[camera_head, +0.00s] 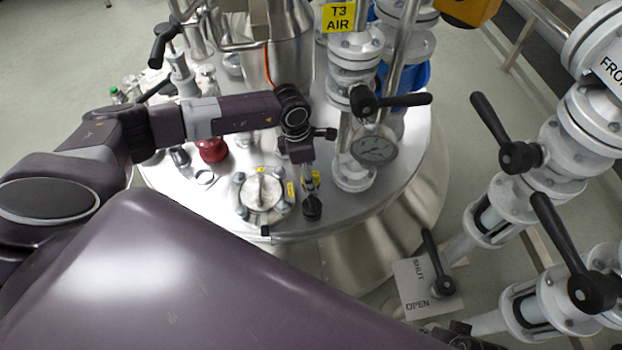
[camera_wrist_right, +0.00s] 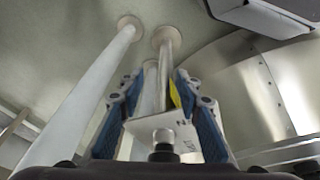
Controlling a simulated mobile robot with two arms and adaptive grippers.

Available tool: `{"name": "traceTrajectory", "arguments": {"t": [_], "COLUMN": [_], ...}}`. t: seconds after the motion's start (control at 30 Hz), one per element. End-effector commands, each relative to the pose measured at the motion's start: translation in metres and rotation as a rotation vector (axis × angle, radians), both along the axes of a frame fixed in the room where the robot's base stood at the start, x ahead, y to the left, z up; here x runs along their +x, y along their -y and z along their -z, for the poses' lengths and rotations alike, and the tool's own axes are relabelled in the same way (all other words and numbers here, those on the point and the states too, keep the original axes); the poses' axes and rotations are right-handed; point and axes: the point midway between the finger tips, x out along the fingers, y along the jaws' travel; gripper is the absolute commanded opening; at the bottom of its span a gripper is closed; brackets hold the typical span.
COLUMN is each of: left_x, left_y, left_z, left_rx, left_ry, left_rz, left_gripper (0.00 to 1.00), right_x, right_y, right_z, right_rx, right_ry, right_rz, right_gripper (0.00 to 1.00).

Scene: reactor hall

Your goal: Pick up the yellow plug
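My left gripper (camera_head: 311,180) points down over the front of the steel vessel top. Small yellow patches (camera_head: 316,176) show at its fingers; they may be the yellow plug, but the fingers hide most of it. A black round piece (camera_head: 312,208) stands just below the fingertips. I cannot tell whether the fingers are closed on anything. In the right wrist view, my right gripper (camera_wrist_right: 160,88) has its blue-padded fingers apart, with a pale plate (camera_wrist_right: 178,132) showing between them. A yellow strip (camera_wrist_right: 174,95) appears by the right finger; I cannot tell what it belongs to.
A bolted flange lid (camera_head: 262,192) with yellow labels lies left of my left gripper. A pressure gauge (camera_head: 374,147) and white pipework stand to its right. A SHUT/OPEN plate (camera_head: 415,285) with a black lever is at the lower right. A red part (camera_head: 211,150) stands farther left.

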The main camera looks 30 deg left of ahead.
Motion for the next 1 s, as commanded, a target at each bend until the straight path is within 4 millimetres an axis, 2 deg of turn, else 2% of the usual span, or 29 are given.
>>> {"name": "traceTrajectory", "arguments": {"t": [0.03,0.13,0.4,0.8,1.0], "left_x": [0.001,0.001,0.002,0.002,0.002], "left_y": [0.002,0.003,0.003,0.004,0.004], "left_z": [0.009,0.018,0.020,0.020,0.020], "left_rx": [-0.002,-0.003,-0.002,-0.003,-0.003], "left_ry": [-0.001,0.000,0.000,0.001,0.001], "left_rz": [-0.001,0.000,0.000,0.000,0.000], "left_gripper": [0.58,0.58,0.58,0.15,0.13], "right_x": [0.001,0.002,0.002,0.002,0.003], "right_y": [-0.001,-0.001,-0.002,-0.002,-0.002], "right_z": [-0.004,-0.012,-0.015,-0.015,-0.015], "right_rx": [0.002,0.003,0.004,0.005,0.005], "right_ry": [0.006,0.009,0.010,0.011,0.011], "right_rz": [0.001,0.001,0.001,0.002,0.002], "right_gripper": [0.32,0.32,0.32,0.32,0.32]}}
